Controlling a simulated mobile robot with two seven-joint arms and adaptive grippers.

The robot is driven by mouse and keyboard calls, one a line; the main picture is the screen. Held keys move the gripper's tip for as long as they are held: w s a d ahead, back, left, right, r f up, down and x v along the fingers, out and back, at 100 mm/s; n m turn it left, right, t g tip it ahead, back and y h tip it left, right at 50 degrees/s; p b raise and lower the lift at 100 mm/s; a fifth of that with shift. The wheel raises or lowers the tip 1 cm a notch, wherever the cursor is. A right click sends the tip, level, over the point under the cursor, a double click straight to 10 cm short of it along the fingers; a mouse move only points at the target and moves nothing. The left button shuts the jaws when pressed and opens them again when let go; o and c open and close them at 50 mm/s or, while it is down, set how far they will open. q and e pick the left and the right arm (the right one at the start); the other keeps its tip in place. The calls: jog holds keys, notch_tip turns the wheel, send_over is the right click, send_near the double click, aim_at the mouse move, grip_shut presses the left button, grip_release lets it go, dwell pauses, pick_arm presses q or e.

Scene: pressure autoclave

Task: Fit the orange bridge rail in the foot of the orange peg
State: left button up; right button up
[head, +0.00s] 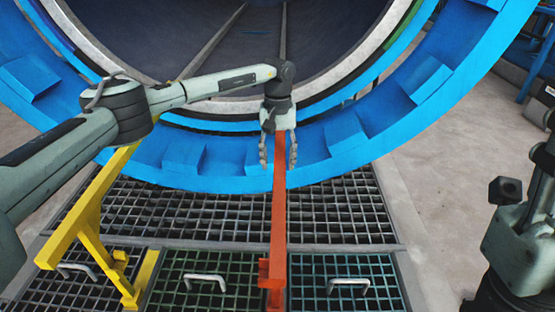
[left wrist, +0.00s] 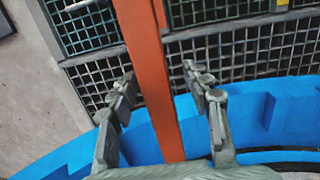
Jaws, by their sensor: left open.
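The orange bridge rail (head: 279,205) runs from the blue ring of the autoclave mouth toward me over the floor grating. It also crosses the left wrist view (left wrist: 148,60) between the fingers. My left gripper (head: 278,160) is open, with one finger on each side of the rail near its far end. In the left wrist view, gaps show between the rail and both fingers of the left gripper (left wrist: 160,85). An orange bracket-like part (head: 264,270) is at the rail's near end; I cannot tell whether it belongs to the orange peg. My right gripper is not in view.
A yellow rail (head: 90,205) with a yellow bracket stands to the left. The blue ring (head: 230,165) curves across the back. Grating panels with handles (head: 348,283) lie in front. Part of my right arm (head: 520,240) is at the right edge. Bare floor (head: 430,210) lies right of the grating.

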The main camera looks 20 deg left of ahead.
pick_arm(q)
jog(key=shift+f, duration=0.25)
jog(key=r, duration=0.8)
jog(key=shift+w+a+r, duration=0.15)
jog(key=shift+w, duration=0.15)
jog(key=shift+r, duration=0.1)
